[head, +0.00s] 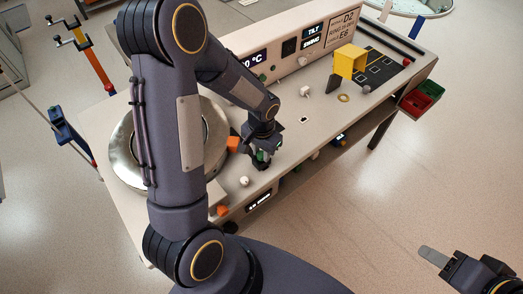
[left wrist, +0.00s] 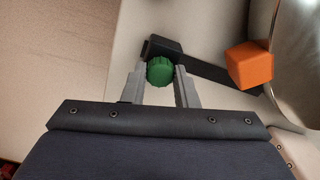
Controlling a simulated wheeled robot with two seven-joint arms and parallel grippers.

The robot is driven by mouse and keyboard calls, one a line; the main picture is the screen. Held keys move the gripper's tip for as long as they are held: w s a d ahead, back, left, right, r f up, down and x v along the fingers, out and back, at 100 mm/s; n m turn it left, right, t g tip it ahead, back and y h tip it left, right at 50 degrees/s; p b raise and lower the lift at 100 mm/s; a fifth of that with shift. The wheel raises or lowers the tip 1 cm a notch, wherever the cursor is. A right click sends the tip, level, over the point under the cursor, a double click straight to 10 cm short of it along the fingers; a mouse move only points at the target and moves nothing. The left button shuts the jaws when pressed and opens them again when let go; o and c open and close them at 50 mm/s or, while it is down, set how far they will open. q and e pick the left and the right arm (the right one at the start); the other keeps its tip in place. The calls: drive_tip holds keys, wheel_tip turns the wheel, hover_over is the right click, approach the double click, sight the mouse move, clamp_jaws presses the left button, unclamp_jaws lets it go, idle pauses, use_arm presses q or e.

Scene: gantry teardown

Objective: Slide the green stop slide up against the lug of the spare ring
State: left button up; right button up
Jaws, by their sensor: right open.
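The green stop slide (left wrist: 160,71) shows as a ribbed green knob by a dark block on a black bar. My left gripper (head: 262,157) is low over the bench; in the left wrist view its fingers (left wrist: 161,78) lie against both sides of the knob. An orange block (left wrist: 249,65), which may be the lug, sits at the bar's other end, beside the shiny metal ring (left wrist: 302,55), apart from the knob. In the head view the orange block (head: 233,144) is by the ring (head: 122,165), partly hidden by my arm. My right gripper (head: 436,258) is open, away from the bench.
A second orange block (head: 221,210) is near the front edge. Red and green bins (head: 421,97) hang at the right end. The floor at right is clear.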

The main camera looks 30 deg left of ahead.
use_arm(q)
clamp_jaws()
hover_over(250, 151)
drive_tip(key=shift+a, duration=0.1)
drive_tip(key=o, duration=0.8)
unclamp_jaws()
drive_tip(key=shift+c, duration=0.2)
drive_tip(key=shift+r, duration=0.15)
drive_tip(key=shift+r, duration=0.25)
wheel_tip(250, 151, up, 7)
drive_tip(key=p, duration=0.5)
drive_tip(key=shift+r, duration=0.15)
